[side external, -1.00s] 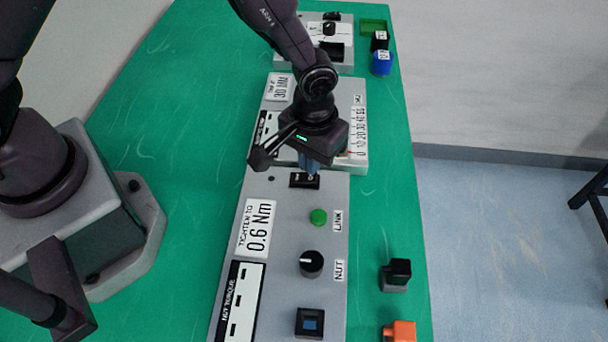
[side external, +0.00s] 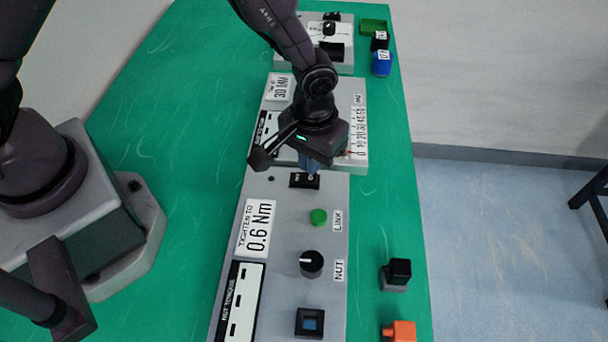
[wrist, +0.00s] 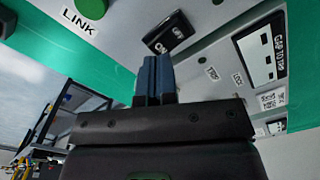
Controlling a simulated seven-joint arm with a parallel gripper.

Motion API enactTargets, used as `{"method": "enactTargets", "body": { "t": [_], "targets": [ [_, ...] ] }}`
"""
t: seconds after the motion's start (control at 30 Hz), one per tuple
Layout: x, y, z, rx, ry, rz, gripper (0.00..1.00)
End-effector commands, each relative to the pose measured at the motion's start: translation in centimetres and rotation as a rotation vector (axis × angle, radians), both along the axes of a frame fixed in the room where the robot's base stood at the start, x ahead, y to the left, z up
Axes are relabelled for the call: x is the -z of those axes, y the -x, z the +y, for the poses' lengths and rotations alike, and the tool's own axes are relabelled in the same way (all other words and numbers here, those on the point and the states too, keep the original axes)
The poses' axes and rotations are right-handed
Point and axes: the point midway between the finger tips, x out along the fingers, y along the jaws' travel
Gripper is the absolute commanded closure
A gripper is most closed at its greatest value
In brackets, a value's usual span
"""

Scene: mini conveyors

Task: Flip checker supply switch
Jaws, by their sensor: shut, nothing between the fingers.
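A small black switch (side external: 304,181) with white lettering sits at the far end of the near grey panel (side external: 283,215). It also shows in the wrist view (wrist: 168,33), just beyond the fingertips. I cannot tell for sure which way its rocker is tilted. My gripper (side external: 311,165) is over the far end of this panel, right by the switch. Its blue fingers (wrist: 155,62) are shut together with nothing between them. I cannot tell whether the tips touch the switch.
The near panel also carries a green button (side external: 318,217), a black knob (side external: 311,263) and a blue-centred square button (side external: 310,322). Another panel (side external: 353,138) lies beyond. A black block (side external: 397,271) and an orange block (side external: 400,331) stand on the green table to the right.

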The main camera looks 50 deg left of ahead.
Motion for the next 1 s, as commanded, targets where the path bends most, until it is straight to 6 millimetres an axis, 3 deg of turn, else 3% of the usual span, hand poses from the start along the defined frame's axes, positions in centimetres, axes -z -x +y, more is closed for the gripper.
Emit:
{"method": "enactTargets", "body": {
  "t": [1.0],
  "targets": [
    [0.92,-0.01,-0.02,0.000,0.000,0.000,1.00]
  ]
}}
